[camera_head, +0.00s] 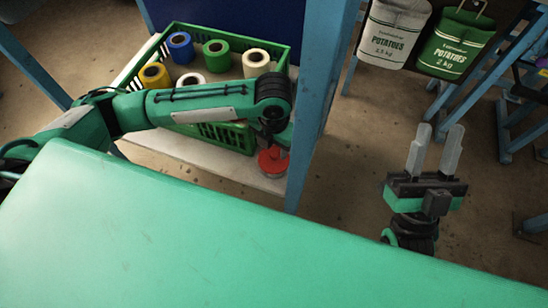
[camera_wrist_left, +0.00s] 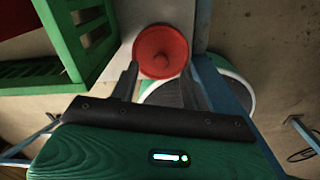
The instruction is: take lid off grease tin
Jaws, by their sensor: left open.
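The red round lid (camera_head: 273,163) of the grease tin shows at the right end of the low white shelf, beside the blue post. My left gripper (camera_head: 273,144) points down above the lid. In the left wrist view its two fingers (camera_wrist_left: 160,72) are apart, on either side of the lid's near part in the picture, with nothing held. My right gripper (camera_head: 435,138) is open and empty, fingers pointing up, over the floor at the right.
A green crate (camera_head: 225,137) with several coloured thread spools stands on the white shelf (camera_head: 190,150), left of the lid. The blue post (camera_head: 312,100) rises close to its right. Two potato sacks, white (camera_head: 393,35) and green (camera_head: 455,45), hang at the back right.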

